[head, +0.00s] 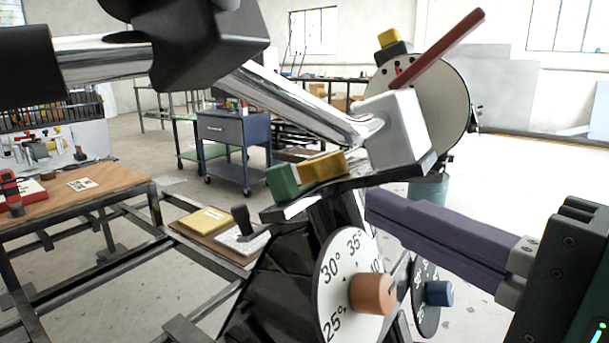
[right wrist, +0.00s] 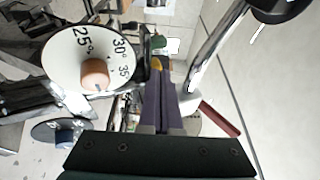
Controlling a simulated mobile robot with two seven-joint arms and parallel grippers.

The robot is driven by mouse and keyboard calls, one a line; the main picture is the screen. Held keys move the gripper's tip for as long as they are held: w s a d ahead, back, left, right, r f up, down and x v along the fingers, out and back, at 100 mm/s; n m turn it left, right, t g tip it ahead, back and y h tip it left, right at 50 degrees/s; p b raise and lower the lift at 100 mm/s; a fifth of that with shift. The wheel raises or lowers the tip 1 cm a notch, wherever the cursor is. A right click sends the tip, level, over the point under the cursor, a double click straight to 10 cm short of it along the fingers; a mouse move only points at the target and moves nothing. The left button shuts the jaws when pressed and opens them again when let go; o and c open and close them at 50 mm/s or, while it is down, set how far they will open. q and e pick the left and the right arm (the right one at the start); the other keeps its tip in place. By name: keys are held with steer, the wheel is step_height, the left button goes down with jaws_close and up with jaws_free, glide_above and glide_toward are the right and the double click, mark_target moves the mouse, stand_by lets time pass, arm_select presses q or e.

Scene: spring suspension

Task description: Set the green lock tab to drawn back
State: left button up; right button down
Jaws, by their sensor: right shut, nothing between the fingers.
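The green lock tab (head: 284,182) is a small block at the left end of a dark ledge on the machine, against a yellow block (head: 325,168). In the right wrist view the green tab (right wrist: 158,41) shows small, beyond the yellow block (right wrist: 156,63). My right gripper (head: 376,206) comes in from the right with its purple fingers shut and empty. Its tips are right of the green tab, beside the ledge. In the right wrist view the fingertips (right wrist: 158,76) point towards the yellow block; whether they touch it I cannot tell. My left gripper is not in view.
A white dial (head: 345,275) with an orange knob (head: 372,293) sits below the ledge, and a blue knob (head: 439,293) is to its right. A chrome tube (head: 295,100) crosses above to a white block (head: 395,130). A red lever (head: 440,47) slants up at the right.

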mark_target(287, 177)
steer(key=b+x, duration=0.1)
steer(key=x, duration=0.8)
steer(key=shift+f, duration=0.1)
steer(key=shift+w+a, duration=0.25)
steer(key=shift+w, duration=0.15)
steer(key=shift+s+a+r+p, duration=0.25)
steer(key=shift+s+a+p, duration=0.35)
steer(key=shift+s+p, duration=0.45)
steer(key=shift+a+f, duration=0.1)
steer(key=shift+w+f, duration=0.1)
